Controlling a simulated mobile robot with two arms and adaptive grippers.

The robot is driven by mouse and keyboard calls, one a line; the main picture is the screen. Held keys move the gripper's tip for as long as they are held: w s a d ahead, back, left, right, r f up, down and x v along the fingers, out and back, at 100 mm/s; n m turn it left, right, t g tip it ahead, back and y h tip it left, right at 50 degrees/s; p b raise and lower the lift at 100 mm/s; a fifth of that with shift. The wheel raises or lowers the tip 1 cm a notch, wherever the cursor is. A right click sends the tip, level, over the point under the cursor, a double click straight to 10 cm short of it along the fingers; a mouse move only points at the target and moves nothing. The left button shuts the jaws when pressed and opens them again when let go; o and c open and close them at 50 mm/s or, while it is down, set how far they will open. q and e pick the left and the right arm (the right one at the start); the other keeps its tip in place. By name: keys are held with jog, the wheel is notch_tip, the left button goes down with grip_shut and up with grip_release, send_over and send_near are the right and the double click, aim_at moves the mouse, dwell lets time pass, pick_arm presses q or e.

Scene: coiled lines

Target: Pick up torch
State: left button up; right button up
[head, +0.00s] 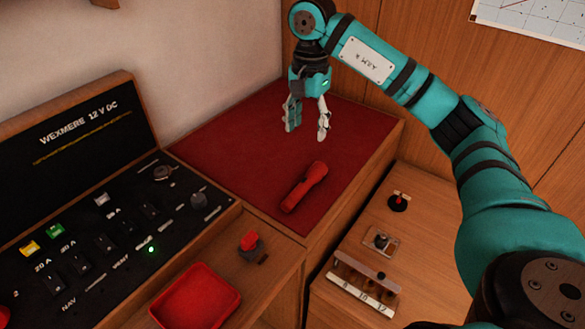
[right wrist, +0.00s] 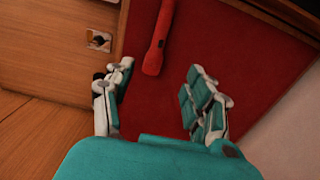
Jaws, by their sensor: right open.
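The red torch (head: 304,187) lies on the dark red mat (head: 350,150), near the mat's front edge in the head view. My right gripper (head: 307,130) is open and empty above the mat, farther back than the torch and apart from it. In the right wrist view the torch (right wrist: 157,42) lies beyond the two open fingers (right wrist: 158,100), with its far end cut off by the top edge. My left gripper is in neither view.
A black switch panel (head: 105,225) stands at the left. A red tray (head: 195,298) and a red-topped switch (head: 250,243) sit in front of the mat. A lower wooden surface at the right holds a holed block (head: 362,278) and small fittings. The mat around the torch is clear.

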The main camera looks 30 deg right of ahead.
jog(key=f, duration=0.1)
send_near(307, 179)
jog(key=shift+s+a+f+p, duration=0.25)
jog(key=shift+s+f+p, duration=0.1)
jog(key=shift+s, duration=0.1)
notch_tip(307, 179, down, 3)
jog(key=shift+w+r, duration=0.15)
jog(key=shift+f+p, duration=0.35)
jog(key=shift+f, duration=0.5)
notch_tip(307, 179, down, 4)
jog(key=shift+w+d+r+p, duration=0.1)
jog(key=shift+d+r+p, duration=0.05)
jog(key=shift+p, duration=0.7)
jog(key=shift+f, duration=0.45)
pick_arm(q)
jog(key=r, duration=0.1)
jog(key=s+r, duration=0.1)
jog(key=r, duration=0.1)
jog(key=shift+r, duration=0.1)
pick_arm(e)
grip_shut()
